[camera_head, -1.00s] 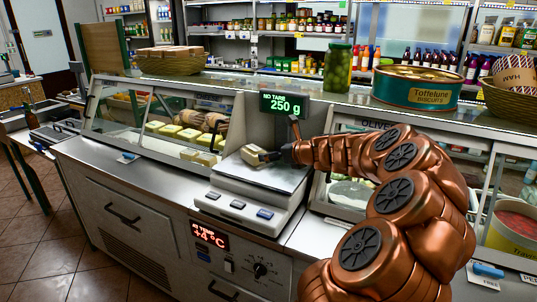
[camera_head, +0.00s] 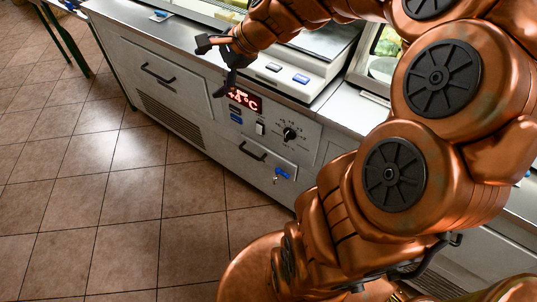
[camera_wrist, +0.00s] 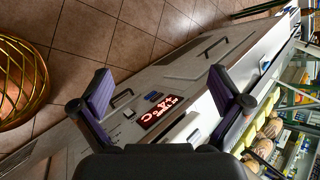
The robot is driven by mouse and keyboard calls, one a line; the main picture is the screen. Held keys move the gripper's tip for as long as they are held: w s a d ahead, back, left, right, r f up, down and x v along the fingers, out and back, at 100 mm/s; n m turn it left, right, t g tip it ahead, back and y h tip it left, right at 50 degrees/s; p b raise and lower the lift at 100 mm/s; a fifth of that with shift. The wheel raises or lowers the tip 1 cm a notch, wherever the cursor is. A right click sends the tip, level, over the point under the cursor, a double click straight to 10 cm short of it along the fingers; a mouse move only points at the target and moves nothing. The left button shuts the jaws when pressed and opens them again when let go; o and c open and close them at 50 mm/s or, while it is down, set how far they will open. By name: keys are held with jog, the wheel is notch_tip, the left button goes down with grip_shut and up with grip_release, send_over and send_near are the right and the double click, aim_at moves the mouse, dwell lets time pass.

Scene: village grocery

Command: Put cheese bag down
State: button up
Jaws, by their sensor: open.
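My gripper (camera_head: 210,68) is open, in front of the counter near the red temperature display (camera_head: 243,98). In the wrist view its two dark fingers stand wide apart with nothing between them (camera_wrist: 160,90). The cheese bag is not visible in either current view. The scale (camera_head: 290,68) on the counter shows only in part, at the top of the head view.
The steel counter front (camera_head: 185,100) has drawer handles, a vent and a dial (camera_head: 290,134). A golden wire basket (camera_wrist: 40,85) is at the wrist view's left edge. Glass-fronted food cases are at its right.

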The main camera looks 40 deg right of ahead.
jog(key=s+a+f+n+g+h, duration=0.1)
jog(key=s+a+f+n+g, duration=0.2)
jog(key=s+a+n, duration=0.3)
jog(key=s+a+f+n+g+h, duration=0.1)
jog(key=s+a+f+n+g, duration=0.2)
jog(key=s, duration=0.6)
jog(key=s+d+f+n+g+h, duration=0.1)
jog(key=s+n, duration=0.3)
jog(key=s, duration=0.3)
jog(key=s+d+f+n+g+h, duration=0.1)
jog(key=s+d+n+h, duration=0.1)
jog(key=s+n, duration=0.2)
jog(key=s, duration=0.3)
jog(key=shift+d+f+n+g+h, duration=0.15)
jog(key=shift+f+n+g+h, duration=0.15)
jog(key=shift+f+n+g, duration=0.1)
jog(key=shift+s, duration=0.1)
notch_tip(320, 180, up, 8)
jog(key=p, duration=0.7)
jog(key=shift+p, duration=0.4)
jog(key=shift+f, duration=0.1)
jog(key=shift+d, duration=0.1)
